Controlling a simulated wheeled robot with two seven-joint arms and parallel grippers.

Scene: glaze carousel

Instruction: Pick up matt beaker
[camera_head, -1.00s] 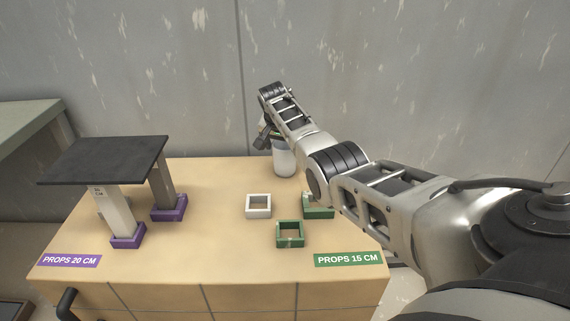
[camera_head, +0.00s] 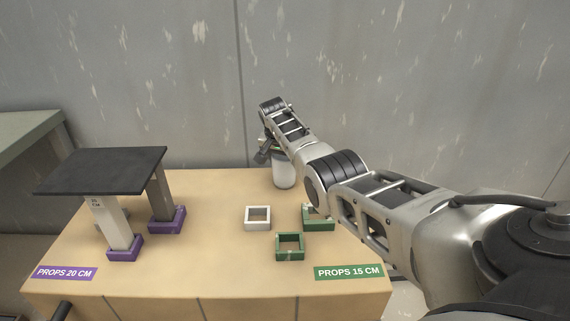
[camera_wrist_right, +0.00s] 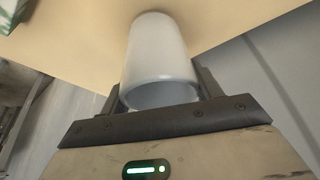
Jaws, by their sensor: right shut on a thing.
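The matt beaker (camera_head: 284,176) is a pale grey-white cylinder at the far edge of the wooden table top. My right gripper (camera_head: 268,152) reaches over it from above, mostly hidden behind its own wrist in the head view. In the right wrist view the beaker (camera_wrist_right: 157,50) lies between the two dark fingers of the gripper (camera_wrist_right: 157,90), its open rim towards the palm. The gripper is shut on it. I cannot tell whether its base touches the table. My left gripper is not in view.
A white square socket (camera_head: 258,225) and two green ones, a front one (camera_head: 290,254) and one partly behind my arm (camera_head: 313,222), are on the table (camera_head: 205,235). At left, a dark slab (camera_head: 100,170) rests on pale posts in purple sockets (camera_head: 125,254). A grey wall stands behind.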

